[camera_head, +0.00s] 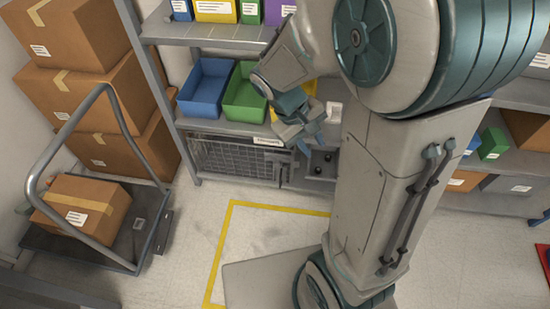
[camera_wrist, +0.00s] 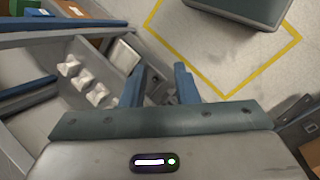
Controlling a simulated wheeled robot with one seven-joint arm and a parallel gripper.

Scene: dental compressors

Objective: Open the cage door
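The cage (camera_head: 236,158) is a dark wire-mesh front at floor level under the lowest shelf, with a white label on its top edge. Its mesh door appears closed in the head view. My gripper (camera_head: 314,128) is at the right end of the cage, in front of the shelf unit and a little above the door's right edge. In the wrist view my gripper (camera_wrist: 160,74) has its two blue fingers apart, with no object seen between them. Contact with the door cannot be told, and I cannot clearly make out the door's handle.
A blue bin (camera_head: 205,88) and a green bin (camera_head: 243,94) sit on the shelf above the cage. A cart (camera_head: 150,215) with a carton stands at the left, near stacked cartons (camera_head: 75,90).

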